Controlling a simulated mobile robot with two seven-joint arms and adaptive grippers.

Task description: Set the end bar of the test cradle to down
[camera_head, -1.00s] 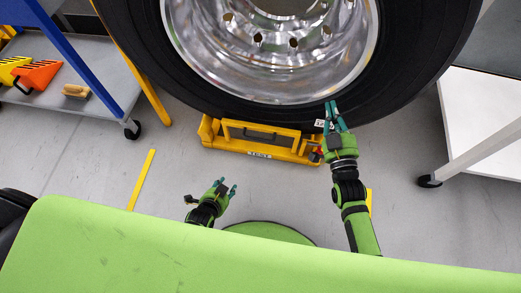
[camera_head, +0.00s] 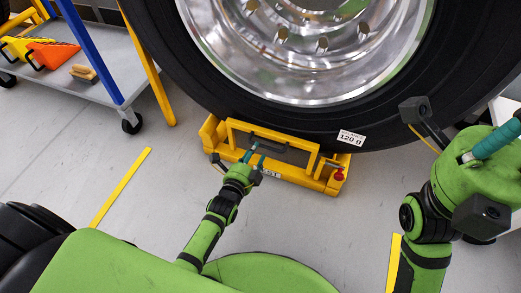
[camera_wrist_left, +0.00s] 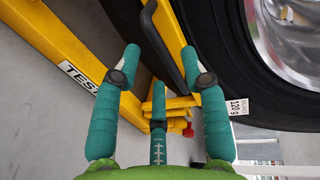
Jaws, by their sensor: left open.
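The yellow test cradle (camera_head: 300,177), with a partly covered TEST label, stands on the floor under the big wheel. Its yellow end bar (camera_head: 290,137) runs along the near side of the tyre with a dark handle (camera_head: 268,134); it seems raised, but I cannot tell surely. My left gripper (camera_head: 259,155) is open and empty at the cradle's front, near the handle. In the left wrist view the handle (camera_wrist_left: 160,40) lies between and beyond the open fingertips (camera_wrist_left: 160,62); contact is not clear. My right gripper (camera_head: 495,142) is at the right edge, partly cut off.
The large tyre (camera_head: 400,100) with a silver rim stands over the cradle and bears a 120 g label (camera_head: 351,137). A red knob (camera_head: 339,175) is at the cradle's right end. A grey trolley (camera_head: 100,85) stands at left. Floor in front is mostly clear.

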